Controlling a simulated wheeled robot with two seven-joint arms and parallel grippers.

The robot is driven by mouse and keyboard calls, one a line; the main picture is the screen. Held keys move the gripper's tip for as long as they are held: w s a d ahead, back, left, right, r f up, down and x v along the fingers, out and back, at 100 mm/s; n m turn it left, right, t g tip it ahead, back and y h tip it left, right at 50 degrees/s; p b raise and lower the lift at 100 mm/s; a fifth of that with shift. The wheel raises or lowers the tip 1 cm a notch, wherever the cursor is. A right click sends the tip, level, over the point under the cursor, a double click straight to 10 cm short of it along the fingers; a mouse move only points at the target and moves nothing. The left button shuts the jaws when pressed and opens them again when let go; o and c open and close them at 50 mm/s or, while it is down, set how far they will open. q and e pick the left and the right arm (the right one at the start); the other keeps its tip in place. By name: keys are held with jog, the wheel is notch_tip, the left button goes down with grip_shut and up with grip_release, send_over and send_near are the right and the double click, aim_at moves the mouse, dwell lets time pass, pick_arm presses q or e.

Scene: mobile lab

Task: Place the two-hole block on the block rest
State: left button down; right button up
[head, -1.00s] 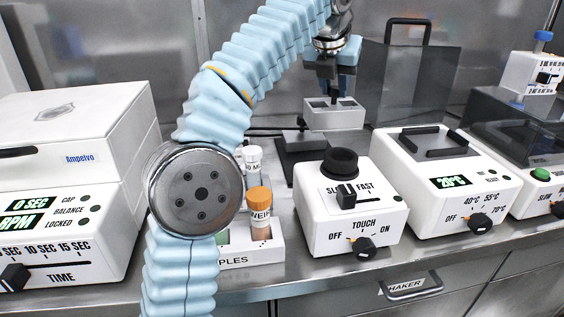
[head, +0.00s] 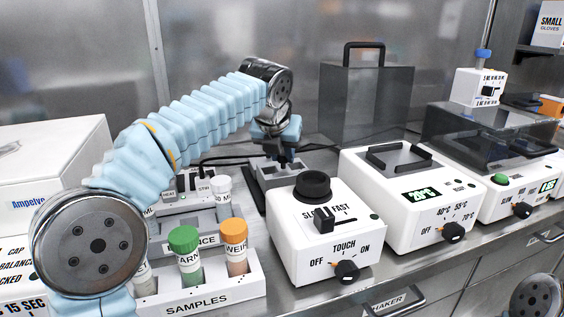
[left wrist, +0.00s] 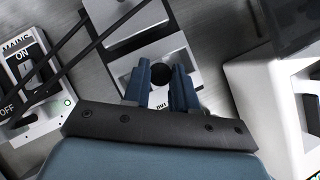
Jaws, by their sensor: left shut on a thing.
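The two-hole block (head: 273,177) is a grey block, low at the back of the bench in the head view. My left gripper (head: 284,160) reaches down onto it from above and is shut on it. The dark block rest (head: 254,193) shows at the block's lower left. Block and rest overlap in the picture, so I cannot tell whether they touch. In the left wrist view, my left gripper's blue fingers (left wrist: 162,88) point at pale grey surfaces with a dark round opening between the fingertips. My right gripper is not in view.
The white touch mixer (head: 325,228) stands just right and in front of the block. The sample rack (head: 205,300) with capped tubes is at the front left. A white heater (head: 405,205) is farther right.

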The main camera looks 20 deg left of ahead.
pick_arm(q)
jog(key=shift+f, duration=0.6)
jog(key=c, duration=1.4)
grip_release()
jog(key=shift+f, duration=0.2)
jog(key=o, duration=0.5)
jog(key=shift+r, duration=0.3)
jog(key=p+v, duration=0.1)
jog(key=v, duration=1)
jog(key=shift+s+r+p, duration=0.25)
jog(key=shift+r+p, duration=0.1)
jog(key=shift+p, duration=0.05)
